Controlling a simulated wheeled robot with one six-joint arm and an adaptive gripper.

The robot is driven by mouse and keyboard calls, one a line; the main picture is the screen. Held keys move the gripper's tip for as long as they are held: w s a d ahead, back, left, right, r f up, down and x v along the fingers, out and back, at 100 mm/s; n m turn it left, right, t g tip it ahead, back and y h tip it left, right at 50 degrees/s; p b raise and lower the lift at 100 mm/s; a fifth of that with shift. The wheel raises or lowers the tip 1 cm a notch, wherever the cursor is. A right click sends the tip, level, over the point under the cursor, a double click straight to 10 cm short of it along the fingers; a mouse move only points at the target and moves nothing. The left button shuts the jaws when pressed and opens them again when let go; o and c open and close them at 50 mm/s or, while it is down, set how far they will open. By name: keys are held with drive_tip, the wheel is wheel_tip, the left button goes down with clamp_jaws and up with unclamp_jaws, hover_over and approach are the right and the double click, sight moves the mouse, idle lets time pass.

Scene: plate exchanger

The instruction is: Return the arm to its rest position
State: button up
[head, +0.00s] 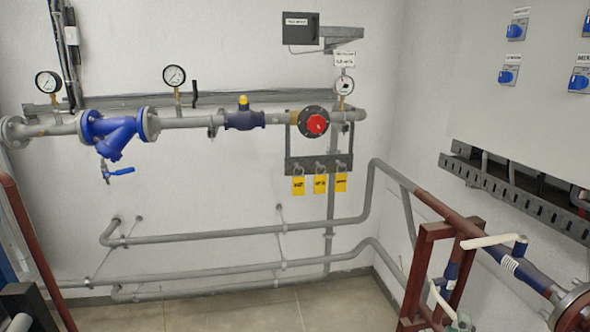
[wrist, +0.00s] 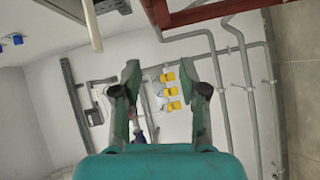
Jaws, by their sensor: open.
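My gripper (wrist: 161,76) shows in the wrist view with its two dark fingers spread wide apart. Nothing is between the fingers; the wall behind shows through the gap. The teal gripper body fills the lower middle of that view.
A wall pipe carries a blue strainer (head: 113,131) and a red knob (head: 317,124). Yellow tags (head: 320,184) hang below; they also show in the wrist view (wrist: 171,91). A red-brown frame (head: 422,262) stands front right. Floor (head: 235,314) shows at the bottom.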

drive_tip(key=s+a+f+m+y, duration=0.2)
drive_tip(key=s+a+f, duration=0.3)
drive_tip(key=s+f, duration=0.3)
drive_tip(key=s+a+f+m+y, duration=0.1)
drive_tip(key=s+a+f+y, duration=0.2)
drive_tip(key=s+a+f, duration=0.5)
drive_tip(key=s+a+r+m+y, duration=0.1)
drive_tip(key=s+m, duration=0.2)
drive_tip(key=s, duration=0.9)
drive_tip(key=s+a+r+m+y, duration=0.1)
drive_tip(key=s+m, duration=0.3)
drive_tip(key=s, duration=0.9)
drive_tip(key=shift+r+g+y, duration=0.3)
drive_tip(key=shift+r+g, duration=0.05)
drive_tip(key=shift+g, duration=0.05)
drive_tip(key=shift+s, duration=0.1)
